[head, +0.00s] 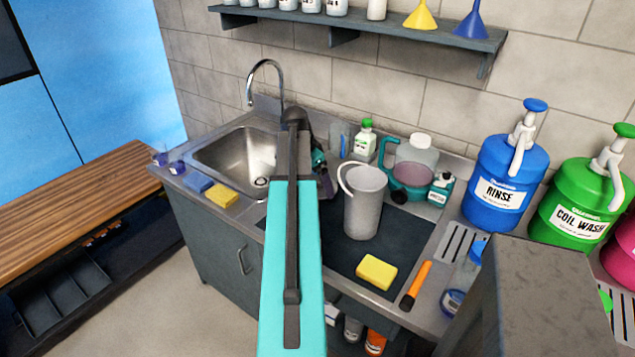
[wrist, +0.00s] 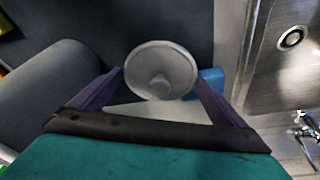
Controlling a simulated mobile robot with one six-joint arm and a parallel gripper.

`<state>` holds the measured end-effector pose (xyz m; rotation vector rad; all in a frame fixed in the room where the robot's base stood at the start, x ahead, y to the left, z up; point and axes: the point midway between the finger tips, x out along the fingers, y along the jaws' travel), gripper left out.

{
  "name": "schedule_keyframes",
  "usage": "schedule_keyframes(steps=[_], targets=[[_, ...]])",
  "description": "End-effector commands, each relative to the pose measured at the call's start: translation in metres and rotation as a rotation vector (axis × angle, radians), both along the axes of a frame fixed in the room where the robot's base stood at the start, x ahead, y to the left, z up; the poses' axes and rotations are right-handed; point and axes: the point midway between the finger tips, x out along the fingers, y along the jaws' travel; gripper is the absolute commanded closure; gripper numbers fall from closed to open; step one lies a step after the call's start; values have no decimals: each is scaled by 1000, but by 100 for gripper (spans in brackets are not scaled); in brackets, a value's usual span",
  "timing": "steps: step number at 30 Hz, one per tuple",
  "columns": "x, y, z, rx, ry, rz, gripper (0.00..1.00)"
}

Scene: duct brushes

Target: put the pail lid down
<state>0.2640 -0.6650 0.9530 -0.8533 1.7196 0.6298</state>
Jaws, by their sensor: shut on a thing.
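My gripper (wrist: 160,84) has purple fingers on either side of a round, pale grey lid (wrist: 161,62) with a small raised knob in its middle. It is shut on the lid. In the head view my arm covers most of the gripper (head: 327,185), and the lid cannot be made out. The grey pail (head: 364,207) stands upright on a dark mat, just right of my gripper, with its handle raised at the left. A large grey rounded shape at the left of the wrist view may be the pail.
The sink (head: 235,162) lies left of my gripper, with a blue sponge (head: 198,181) and yellow sponge (head: 222,195) in front. Bottles and a teal jug (head: 408,180) crowd behind the pail. Another yellow sponge (head: 376,272) and an orange-handled tool (head: 416,284) lie in front of it. The dark mat (head: 335,250) has bare room.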

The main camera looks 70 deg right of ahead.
Motion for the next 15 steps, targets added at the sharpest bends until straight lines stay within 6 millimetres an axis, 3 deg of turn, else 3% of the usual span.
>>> schedule_keyframes(steps=[6, 15], targets=[[0, 0, -13, 0, 0, 0, 27], [0, 0, -15, -1, 0, 0, 27]])
